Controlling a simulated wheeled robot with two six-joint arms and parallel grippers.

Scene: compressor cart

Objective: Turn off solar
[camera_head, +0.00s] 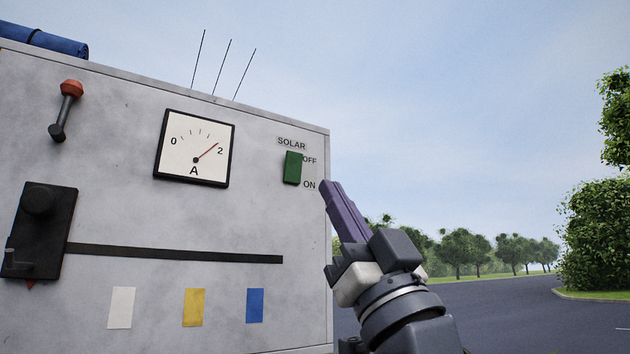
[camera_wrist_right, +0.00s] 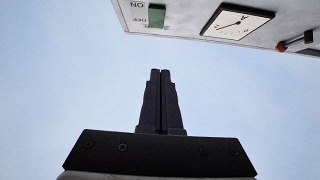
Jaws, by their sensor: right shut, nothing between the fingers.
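The solar switch (camera_head: 292,168) is a green rectangular block on the grey panel (camera_head: 110,190), under a "SOLAR" label. "OFF" is printed at its upper right and "ON" at its lower right. The switch also shows at the top of the right wrist view (camera_wrist_right: 156,16), upside down. My right gripper (camera_head: 328,186) is shut and empty. Its purple fingers point up and left, to the lower right of the switch and near the "ON" label in the picture. A gap of sky shows between the fingertips and the panel in the wrist view. My left gripper is not in view.
An ammeter (camera_head: 195,148) sits left of the switch, its needle close to 2. A red-tipped lever (camera_head: 66,110), a black box with a knob (camera_head: 40,228) and a dark slot (camera_head: 175,252) are on the panel. Open air lies right of the panel.

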